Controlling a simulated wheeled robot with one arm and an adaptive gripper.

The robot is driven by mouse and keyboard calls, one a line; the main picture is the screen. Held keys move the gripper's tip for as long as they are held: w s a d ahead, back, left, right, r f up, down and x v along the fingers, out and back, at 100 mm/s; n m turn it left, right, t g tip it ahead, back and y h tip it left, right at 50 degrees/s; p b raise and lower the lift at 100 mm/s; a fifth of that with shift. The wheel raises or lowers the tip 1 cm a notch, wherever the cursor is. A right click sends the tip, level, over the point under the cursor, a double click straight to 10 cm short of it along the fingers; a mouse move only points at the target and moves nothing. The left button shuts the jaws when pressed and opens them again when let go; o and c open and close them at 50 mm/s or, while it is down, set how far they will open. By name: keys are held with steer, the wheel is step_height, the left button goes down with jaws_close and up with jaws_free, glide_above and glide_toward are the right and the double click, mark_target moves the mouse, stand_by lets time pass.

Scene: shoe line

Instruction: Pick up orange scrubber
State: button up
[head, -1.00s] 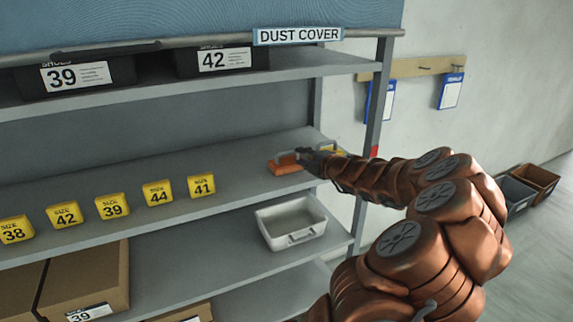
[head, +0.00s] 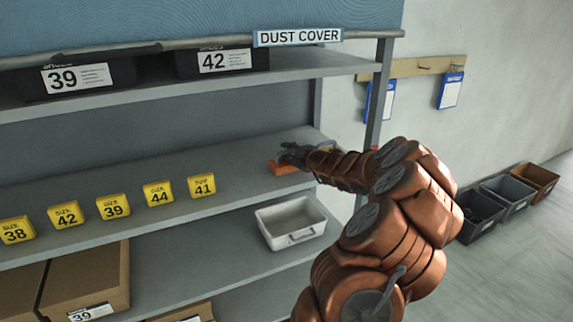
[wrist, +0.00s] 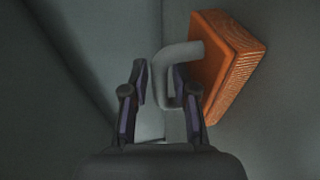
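The orange scrubber (head: 283,168) lies on the middle shelf near its right end, partly hidden by my gripper in the head view. In the wrist view it is an orange block (wrist: 226,60) with a bristled side and a grey bent handle (wrist: 170,72). My gripper (wrist: 160,75) is open, its two fingers apart. The handle reaches down between the fingers, nearer the right one. I cannot tell whether a finger touches it. The block itself lies to the right, beyond the fingertips. In the head view my gripper (head: 290,153) is right at the scrubber.
Several yellow size markers (head: 158,193) stand along the front edge of the middle shelf (head: 120,178). A white bin (head: 291,222) sits on the shelf below. A rack post (head: 376,100) stands right of the scrubber, near my arm. Bins (head: 508,192) stand on the floor.

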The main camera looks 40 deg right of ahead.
jaws_close()
stand_by(0.3)
